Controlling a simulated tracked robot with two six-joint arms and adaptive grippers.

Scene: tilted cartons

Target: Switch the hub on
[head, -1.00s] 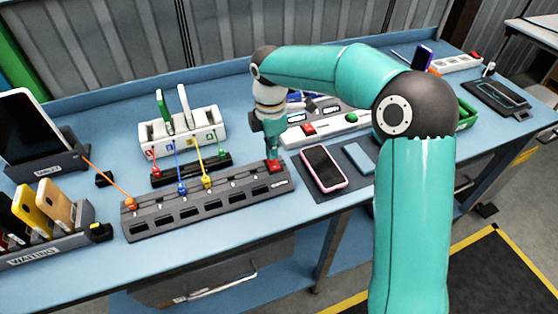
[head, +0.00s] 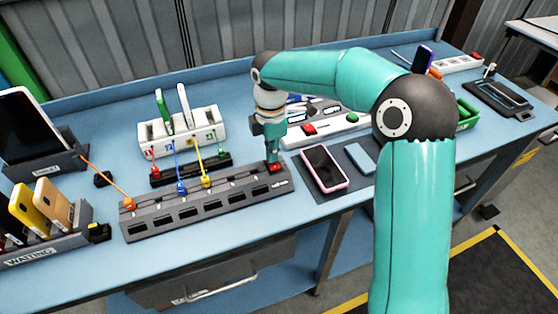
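The hub is a long dark grey power strip (head: 208,208) on the blue bench, with a row of sockets along its front. A red switch (head: 275,168) sits at its right end. Orange, blue and yellow plugs stand in its back row at the left and middle. My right gripper (head: 273,158) points down onto the red switch, its tips touching it or just above it; I cannot tell which. Its fingers look close together with nothing between them. Whether the switch is lit is too small to tell. My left gripper is not in view.
A pink-edged phone (head: 325,168) lies on a dark mat right of the hub. A white charging stand (head: 182,133) with numbered slots is behind it. A tablet dock (head: 55,163) and a waiting rack (head: 45,247) with phones stand at the left. The bench's front edge is close.

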